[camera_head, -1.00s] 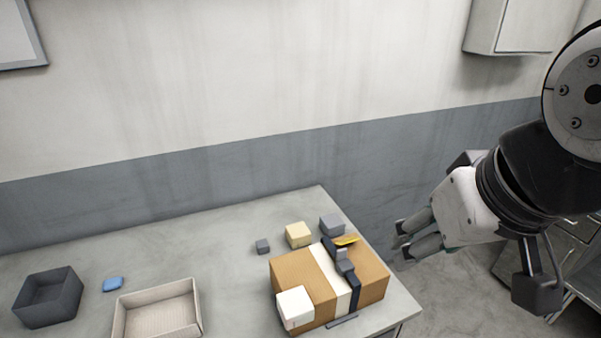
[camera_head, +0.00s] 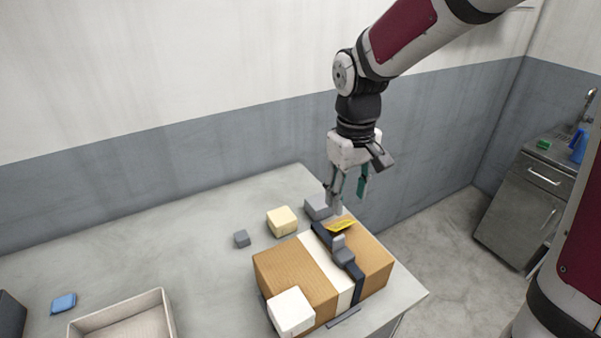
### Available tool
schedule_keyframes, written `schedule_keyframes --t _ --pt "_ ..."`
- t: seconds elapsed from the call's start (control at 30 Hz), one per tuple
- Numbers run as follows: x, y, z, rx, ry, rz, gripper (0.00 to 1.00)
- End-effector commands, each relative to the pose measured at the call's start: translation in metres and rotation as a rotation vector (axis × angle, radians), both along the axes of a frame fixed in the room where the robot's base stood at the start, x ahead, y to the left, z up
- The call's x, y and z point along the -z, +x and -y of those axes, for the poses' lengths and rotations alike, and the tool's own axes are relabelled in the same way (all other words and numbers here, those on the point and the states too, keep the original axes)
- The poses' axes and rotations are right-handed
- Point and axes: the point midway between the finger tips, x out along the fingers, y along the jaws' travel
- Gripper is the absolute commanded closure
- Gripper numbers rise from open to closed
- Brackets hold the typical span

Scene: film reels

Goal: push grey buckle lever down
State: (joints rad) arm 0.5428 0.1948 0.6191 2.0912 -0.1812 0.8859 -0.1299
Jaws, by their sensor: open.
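The grey buckle lever (camera_head: 338,243) stands up from the dark strap buckle on top of a cardboard box (camera_head: 285,270). The dark strap (camera_head: 357,284) runs across the box and down its front side, beside a white band. My gripper (camera_head: 348,203) points down above the back part of the box, over and slightly behind a yellow piece (camera_head: 341,225) that lies by the strap. Its fingers are apart with nothing between them. The fingertips appear close to the yellow piece; whether they touch it I cannot tell. The lever is in clear view, nearer the camera than the fingers.
A white block (camera_head: 291,311) sits at the box's front left corner. A beige tray (camera_head: 124,312) and a blue piece (camera_head: 63,303) lie left.

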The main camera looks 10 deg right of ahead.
Motion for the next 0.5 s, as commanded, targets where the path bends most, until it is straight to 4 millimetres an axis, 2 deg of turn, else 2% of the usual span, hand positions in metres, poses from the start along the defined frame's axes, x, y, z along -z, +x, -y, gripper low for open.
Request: schedule_keyframes --t 0.1,0.27,0.5 --pt "0.011 0.01 -0.001 -0.011 0.022 -0.013 0.53" --pt "0.021 0.012 -0.001 -0.015 0.028 -0.017 0.53" --pt "0.062 0.011 -0.002 -0.016 0.029 -0.02 0.53"
